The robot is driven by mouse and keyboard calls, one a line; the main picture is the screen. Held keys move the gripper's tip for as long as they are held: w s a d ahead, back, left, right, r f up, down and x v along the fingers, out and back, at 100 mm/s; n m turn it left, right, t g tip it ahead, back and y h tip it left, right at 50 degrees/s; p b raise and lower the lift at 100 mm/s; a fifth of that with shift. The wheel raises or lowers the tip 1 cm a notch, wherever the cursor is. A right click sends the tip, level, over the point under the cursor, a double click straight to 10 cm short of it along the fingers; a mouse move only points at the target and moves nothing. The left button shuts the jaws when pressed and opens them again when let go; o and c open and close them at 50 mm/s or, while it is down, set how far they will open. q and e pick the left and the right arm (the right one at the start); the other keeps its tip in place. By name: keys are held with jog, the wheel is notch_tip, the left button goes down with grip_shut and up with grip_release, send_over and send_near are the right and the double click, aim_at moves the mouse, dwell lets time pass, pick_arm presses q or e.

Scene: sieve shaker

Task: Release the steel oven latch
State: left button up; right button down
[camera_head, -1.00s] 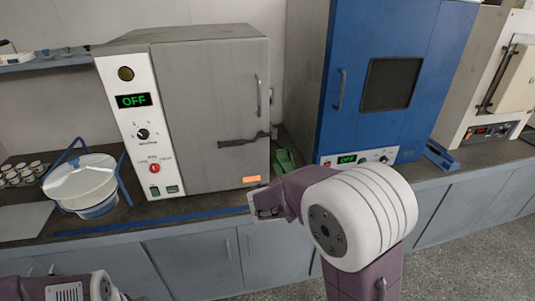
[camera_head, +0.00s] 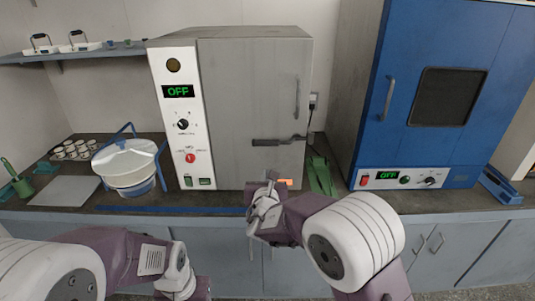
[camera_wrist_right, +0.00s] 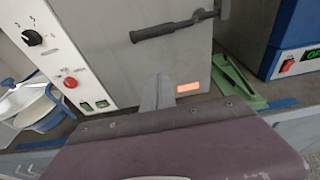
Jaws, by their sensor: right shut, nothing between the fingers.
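The steel oven (camera_head: 250,90) stands on the bench with its grey door shut and its display reading OFF. Its dark latch handle (camera_head: 279,142) lies about horizontal across the door's lower right. The latch (camera_wrist_right: 172,27) also shows at the top of the right wrist view. My right gripper (camera_head: 265,190) is shut and empty, in front of the door's bottom edge, below the latch and apart from it. In the right wrist view its fingers (camera_wrist_right: 158,92) point up toward the door. My left arm shows at the lower left; its fingertips cannot be made out.
A blue oven (camera_head: 440,90) stands to the right, with a green object (camera_head: 320,176) on the bench between the ovens. A white lidded pot (camera_head: 126,162) and several small cups (camera_head: 75,149) are at the left. A shelf (camera_head: 80,54) hangs above them.

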jog(key=w+r+p, duration=0.1)
jog(key=w+p, duration=0.3)
jog(key=w, duration=0.6)
jog(key=shift+w+r, duration=0.2)
jog(key=shift+w, duration=0.15)
jog(key=shift+a, duration=0.1)
